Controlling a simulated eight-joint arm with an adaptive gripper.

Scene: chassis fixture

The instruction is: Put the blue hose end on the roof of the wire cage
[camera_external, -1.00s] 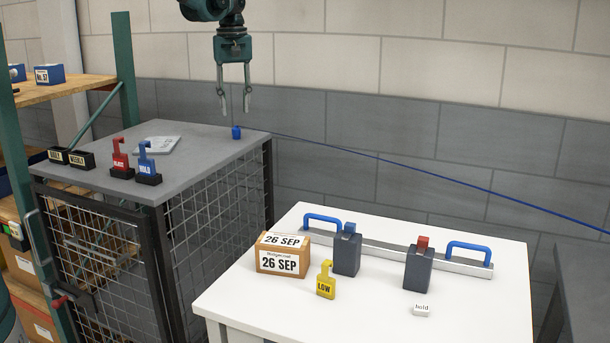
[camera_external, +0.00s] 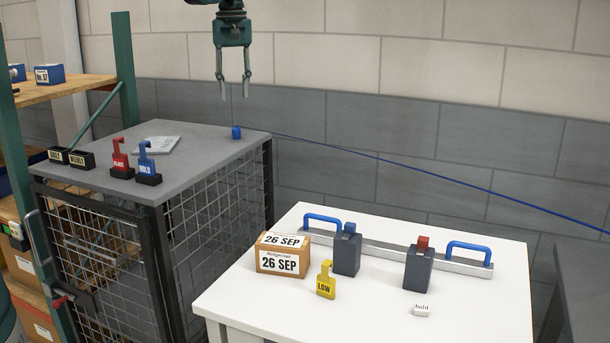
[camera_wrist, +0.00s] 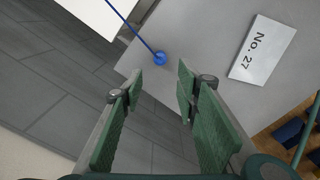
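The blue hose end (camera_external: 236,132) is a small blue block on the grey roof of the wire cage (camera_external: 205,160), near its back right edge. A thin blue hose runs from it to the right. In the wrist view the hose end (camera_wrist: 159,58) lies on the roof (camera_wrist: 195,45) near an edge, beyond the fingertips. My gripper (camera_external: 234,97) is open and empty, pointing down above the hose end and apart from it. Its two green fingers (camera_wrist: 158,82) show wide apart in the wrist view.
A white table (camera_external: 380,300) with boxes and blue handles stands right. The roof's middle is clear.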

